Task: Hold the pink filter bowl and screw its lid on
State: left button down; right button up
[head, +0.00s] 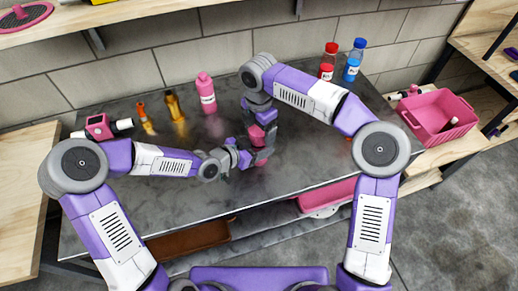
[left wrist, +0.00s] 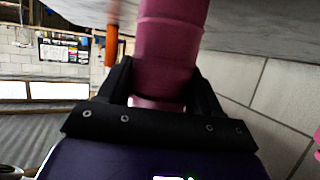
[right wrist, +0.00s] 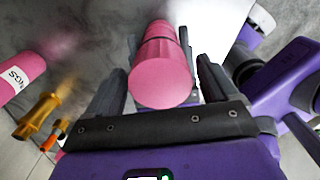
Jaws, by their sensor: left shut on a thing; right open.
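The pink filter bowl (head: 262,159) stands upright near the middle of the grey table. My left gripper (head: 247,158) is shut around its side, and the pink body (left wrist: 168,50) shows between the fingers in the left wrist view. The pink lid (head: 257,136) appears to sit on top of the bowl, in line with it; how far it is screwed on I cannot tell. My right gripper (head: 262,117) points down from above. In the right wrist view its open fingers stand on either side of the lid (right wrist: 160,82), with gaps between.
A pink bottle (head: 206,92), brass fittings (head: 175,106) and a pink gauge-like part (head: 98,126) stand at the back left. Red-capped and blue bottles (head: 352,62) stand at the back right. A pink crate (head: 438,118) is on the right. The table's front left is clear.

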jog(key=shift+f, duration=0.55)
jog(key=c, duration=1.1)
jog(key=m, duration=0.6)
jog(key=o, duration=1.2)
